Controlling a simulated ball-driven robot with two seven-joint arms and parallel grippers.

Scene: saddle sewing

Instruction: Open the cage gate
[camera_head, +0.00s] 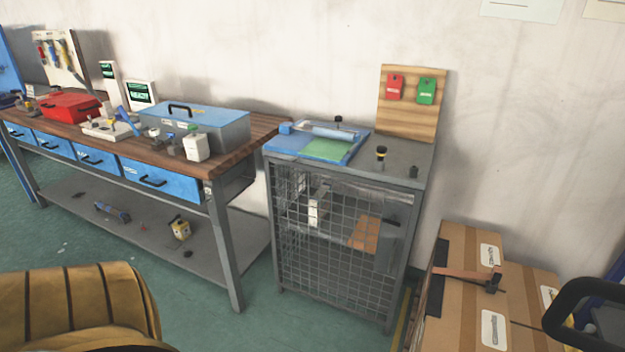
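The cage (330,235) is a grey metal cabinet with wire-mesh sides, standing on the green floor right of the workbench. Its mesh front looks shut. Through the mesh I see a white object (318,204), an orange-brown block (364,233) and a grey box or plate (387,246) at the right edge, which may be part of the latch; I cannot tell. Neither of my grippers is in view.
A workbench (262,128) with blue drawers stands left. Cardboard boxes (460,315) with a hammer (480,277) on top stand close on the right. A tan padded seat (75,305) fills the lower left. Green floor (215,320) is clear before the cage.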

